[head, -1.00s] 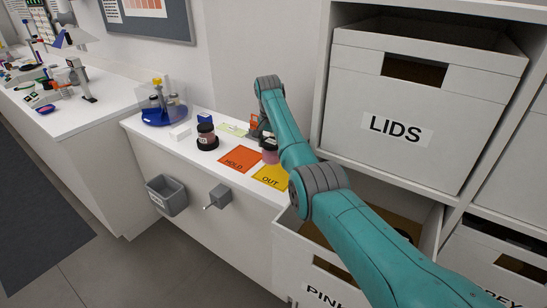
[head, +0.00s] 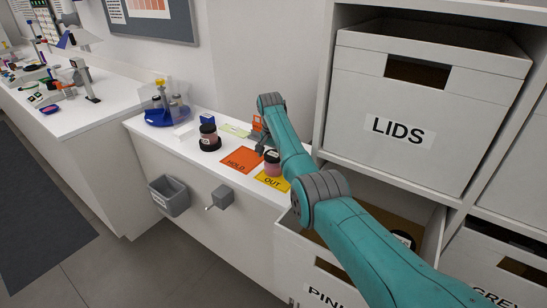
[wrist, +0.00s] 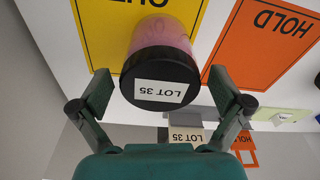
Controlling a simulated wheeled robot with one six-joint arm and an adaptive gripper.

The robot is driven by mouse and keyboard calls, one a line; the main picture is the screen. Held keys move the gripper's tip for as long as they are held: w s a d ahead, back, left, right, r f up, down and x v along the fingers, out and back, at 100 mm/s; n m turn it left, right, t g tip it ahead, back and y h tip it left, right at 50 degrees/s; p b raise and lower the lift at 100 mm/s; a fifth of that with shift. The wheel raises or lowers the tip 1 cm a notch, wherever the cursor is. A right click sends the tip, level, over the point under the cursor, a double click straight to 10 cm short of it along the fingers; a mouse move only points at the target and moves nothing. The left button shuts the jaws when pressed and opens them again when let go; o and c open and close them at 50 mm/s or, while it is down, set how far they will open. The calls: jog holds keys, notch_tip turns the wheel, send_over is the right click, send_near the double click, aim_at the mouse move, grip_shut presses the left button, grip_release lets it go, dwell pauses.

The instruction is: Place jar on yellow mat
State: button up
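A pink jar (head: 271,168) with a black lid stands upright on the yellow mat (head: 284,183) marked OUT, near its back edge. In the wrist view the jar's lid (wrist: 155,66) carries a white label reading LOT 35, and the yellow mat (wrist: 98,38) lies under the jar. My gripper (wrist: 161,94) is open, with one finger on each side of the lid and gaps between. In the head view my gripper (head: 260,144) is behind and left of the jar, partly hidden by my arm. The jar's exact contact area is partly hidden.
An orange HOLD mat (head: 241,160) lies left of the yellow mat. Another dark-lidded jar (head: 208,132) stands on a black round base further left. A blue-based carousel (head: 168,115) is at the bench's far end. An open drawer bin (head: 318,262) is below right.

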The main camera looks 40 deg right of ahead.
notch_tip(320, 180, up, 12)
jog(key=a, duration=0.1)
jog(key=shift+s, duration=0.4)
jog(key=shift+a, duration=0.1)
dwell(0.4)
